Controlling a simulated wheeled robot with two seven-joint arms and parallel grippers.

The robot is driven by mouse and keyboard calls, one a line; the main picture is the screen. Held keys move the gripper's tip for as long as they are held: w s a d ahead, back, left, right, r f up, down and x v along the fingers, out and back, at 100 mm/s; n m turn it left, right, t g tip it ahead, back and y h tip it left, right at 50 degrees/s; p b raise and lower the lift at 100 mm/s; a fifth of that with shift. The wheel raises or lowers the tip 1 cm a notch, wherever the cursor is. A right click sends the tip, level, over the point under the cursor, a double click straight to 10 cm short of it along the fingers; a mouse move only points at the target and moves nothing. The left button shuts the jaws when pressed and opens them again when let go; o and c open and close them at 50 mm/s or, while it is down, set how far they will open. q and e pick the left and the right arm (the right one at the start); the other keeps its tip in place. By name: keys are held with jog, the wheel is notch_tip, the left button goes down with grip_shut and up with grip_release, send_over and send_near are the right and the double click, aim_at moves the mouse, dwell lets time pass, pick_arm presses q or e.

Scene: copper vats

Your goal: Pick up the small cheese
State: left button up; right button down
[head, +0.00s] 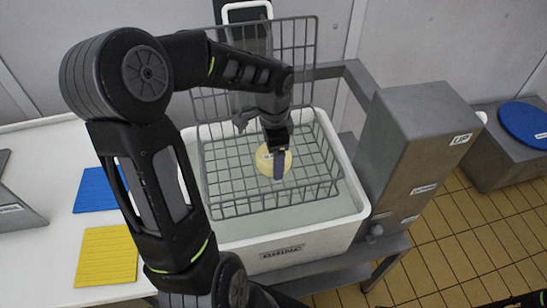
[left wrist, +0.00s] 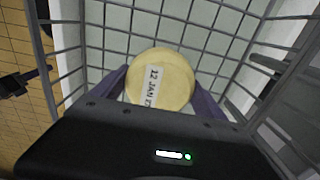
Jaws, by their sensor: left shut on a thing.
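The small cheese (head: 264,158) is a pale yellow round with a white label; the label reads "12 JAN" in the left wrist view (left wrist: 172,78). It is in the wire basket (head: 230,208), inside the white brine tub (head: 350,218). My left gripper (head: 277,163) reaches down into the basket from above. Its purple fingers (left wrist: 160,92) are shut on the cheese, one on each side. Part of the cheese is hidden behind a finger in the head view. I cannot tell whether the cheese touches the basket floor.
The basket's tall wire back (head: 208,105) rises behind my left arm, and its wire sides surround the gripper. A grey metal box (head: 415,140) stands right of the tub. Blue (head: 98,190) and yellow (head: 106,256) cloths lie on the white counter at left.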

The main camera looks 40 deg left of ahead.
pick_arm(q)
jog(key=c, duration=1.1)
jog(key=shift+o, duration=0.2)
jog(key=shift+r, duration=0.1)
notch_tip(320, 180, up, 10)
jog(key=shift+f, duration=0.1)
dwell(0.4)
